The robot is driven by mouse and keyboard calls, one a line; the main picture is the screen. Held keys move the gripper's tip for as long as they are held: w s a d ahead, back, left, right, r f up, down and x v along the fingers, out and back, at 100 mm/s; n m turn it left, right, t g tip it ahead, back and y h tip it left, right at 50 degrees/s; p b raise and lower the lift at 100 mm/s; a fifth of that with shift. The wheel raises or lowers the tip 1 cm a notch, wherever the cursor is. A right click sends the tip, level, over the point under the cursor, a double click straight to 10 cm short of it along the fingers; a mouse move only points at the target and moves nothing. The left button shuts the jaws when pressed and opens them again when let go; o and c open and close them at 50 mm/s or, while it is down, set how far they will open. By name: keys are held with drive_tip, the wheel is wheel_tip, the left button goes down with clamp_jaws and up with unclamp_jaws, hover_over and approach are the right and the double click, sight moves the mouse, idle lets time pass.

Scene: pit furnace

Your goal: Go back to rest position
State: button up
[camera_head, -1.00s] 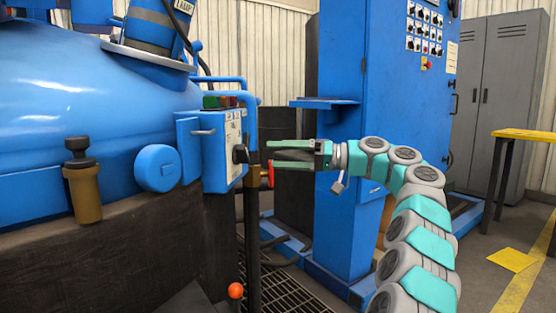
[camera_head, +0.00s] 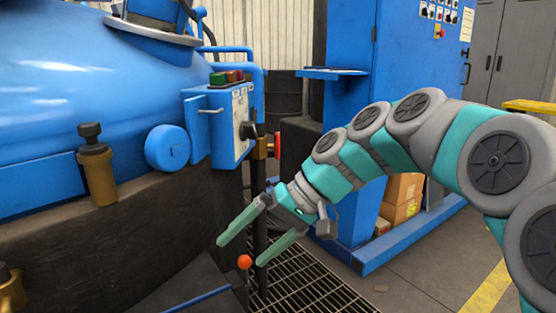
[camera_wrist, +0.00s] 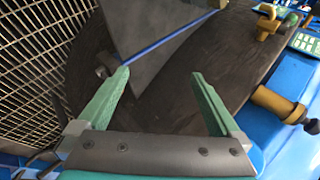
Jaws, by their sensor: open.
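My gripper (camera_head: 241,245) is open and empty, with two green fingers pointing down and to the left in the head view. It hangs in front of the dark furnace base, below the blue control box (camera_head: 222,125). In the wrist view, my gripper (camera_wrist: 160,85) shows its two fingers wide apart with nothing between them. An orange ball knob (camera_head: 244,262) appears just below the fingers in the head view. My arm stretches in from the right side.
The blue furnace (camera_head: 90,90) fills the left. A red-handled valve (camera_head: 276,145) sits beside the control box. A blue cabinet (camera_head: 420,60) stands behind my arm, with cardboard boxes (camera_head: 400,198) near its foot. A floor grating (camera_head: 300,285) lies below.

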drive_tip(key=s+d+f+m+h+p, duration=0.1)
drive_tip(key=s+d+f+h, duration=0.3)
drive_tip(key=s+d+f, duration=0.4)
drive_tip(key=s+d+f+m+g+h+p, duration=0.1)
drive_tip(key=s+d+f+m+h+p, duration=0.1)
drive_tip(key=s+d+f+h, duration=0.3)
drive_tip(key=s+d+f, duration=0.3)
drive_tip(key=s+d, duration=0.3)
drive_tip(key=s, duration=0.4)
drive_tip(key=shift+s+d, duration=0.35)
drive_tip(key=shift+d, duration=0.05)
